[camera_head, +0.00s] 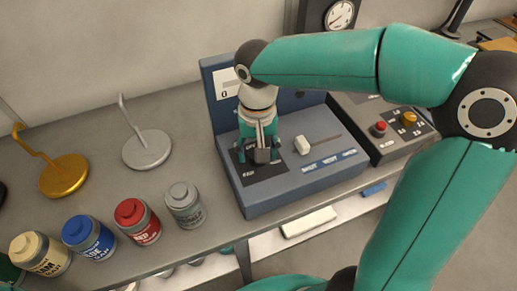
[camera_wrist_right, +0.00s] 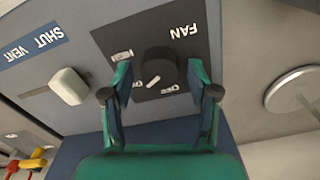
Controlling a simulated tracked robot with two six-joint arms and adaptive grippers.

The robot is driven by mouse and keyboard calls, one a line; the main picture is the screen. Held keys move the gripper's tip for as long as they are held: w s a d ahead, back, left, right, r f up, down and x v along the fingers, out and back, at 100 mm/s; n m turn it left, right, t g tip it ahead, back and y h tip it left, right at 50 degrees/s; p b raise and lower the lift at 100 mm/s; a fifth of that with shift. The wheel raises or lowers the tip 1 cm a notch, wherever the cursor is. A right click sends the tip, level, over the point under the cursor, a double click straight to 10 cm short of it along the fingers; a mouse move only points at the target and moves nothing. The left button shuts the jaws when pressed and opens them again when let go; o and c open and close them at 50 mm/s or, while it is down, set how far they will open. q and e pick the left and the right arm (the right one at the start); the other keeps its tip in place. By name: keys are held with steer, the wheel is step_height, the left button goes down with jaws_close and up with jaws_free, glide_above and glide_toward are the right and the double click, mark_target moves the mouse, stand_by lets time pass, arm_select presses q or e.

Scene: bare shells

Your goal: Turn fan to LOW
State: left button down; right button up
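The fan control is a round black knob (camera_wrist_right: 160,67) on a black plate marked FAN (camera_wrist_right: 183,31), seen upside down in the right wrist view. A short white line on the knob slants toward a label at lower left, partly hidden by a finger. An OFF label (camera_wrist_right: 168,88) sits just below the knob, and another small label (camera_wrist_right: 122,55) lies to its left. My right gripper (camera_wrist_right: 160,80) is open, a finger on each side of the knob with gaps visible. In the head view my right gripper (camera_head: 260,152) points down over the blue console (camera_head: 290,190), largely hiding the knob.
A white slider (camera_head: 302,145) with vent labels is beside the knob. Another panel with a red button (camera_head: 379,128) and yellow knob (camera_head: 409,118) stands to the right. Several jars, including a grey one (camera_head: 185,205), and a silver stand (camera_head: 147,149) are to the left.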

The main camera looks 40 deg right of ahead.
stand_by(0.3)
step_height(320, 180, up, 12)
stand_by(0.5)
steer(key=shift+s+f, duration=0.1)
steer(key=shift+s, duration=0.05)
stand_by(0.4)
